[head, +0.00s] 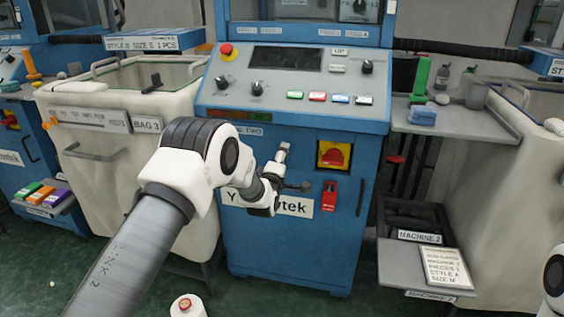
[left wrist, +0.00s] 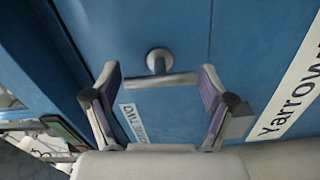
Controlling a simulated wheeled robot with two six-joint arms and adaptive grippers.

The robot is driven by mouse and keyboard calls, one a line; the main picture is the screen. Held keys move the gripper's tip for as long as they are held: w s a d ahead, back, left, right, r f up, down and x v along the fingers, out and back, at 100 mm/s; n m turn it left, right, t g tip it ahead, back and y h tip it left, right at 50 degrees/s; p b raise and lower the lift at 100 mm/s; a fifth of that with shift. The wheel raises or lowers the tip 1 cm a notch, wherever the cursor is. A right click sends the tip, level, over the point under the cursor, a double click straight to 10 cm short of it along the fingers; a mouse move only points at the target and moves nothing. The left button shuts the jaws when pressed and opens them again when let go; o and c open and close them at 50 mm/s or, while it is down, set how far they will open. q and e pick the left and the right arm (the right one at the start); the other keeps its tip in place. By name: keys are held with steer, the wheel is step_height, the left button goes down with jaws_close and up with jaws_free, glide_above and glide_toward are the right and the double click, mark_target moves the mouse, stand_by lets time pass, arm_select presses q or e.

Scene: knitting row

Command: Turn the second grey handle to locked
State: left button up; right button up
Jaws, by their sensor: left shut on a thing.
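The grey handle (left wrist: 160,80) is a short bar on a round stem, fixed to the blue machine panel. In the left wrist view its bar lies level across the picture, between the two fingers of my left gripper (left wrist: 160,70). The fingers are shut on its two ends. A white label (left wrist: 133,122) ending in "TWO" is beside the handle. In the head view my left gripper (head: 290,169) is at the front of the blue machine (head: 295,250), and my own arm hides much of the panel there. I cannot tell the handle's locked position. My right gripper is out of view.
Right of my left gripper are a red rotary switch (head: 335,155) on a yellow plate and a red tag (head: 329,196). A white bin (head: 100,100) stands left of the machine. A grey shelf (head: 460,123) juts out at the right.

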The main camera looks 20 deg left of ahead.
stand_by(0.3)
arm_select(q)
steer(key=o, duration=1)
steer(key=shift+s, duration=0.1)
steer(key=s+d, duration=0.1)
steer(key=s, duration=1)
steer(key=shift+s+d, duration=0.3)
steer(key=shift+s, duration=0.05)
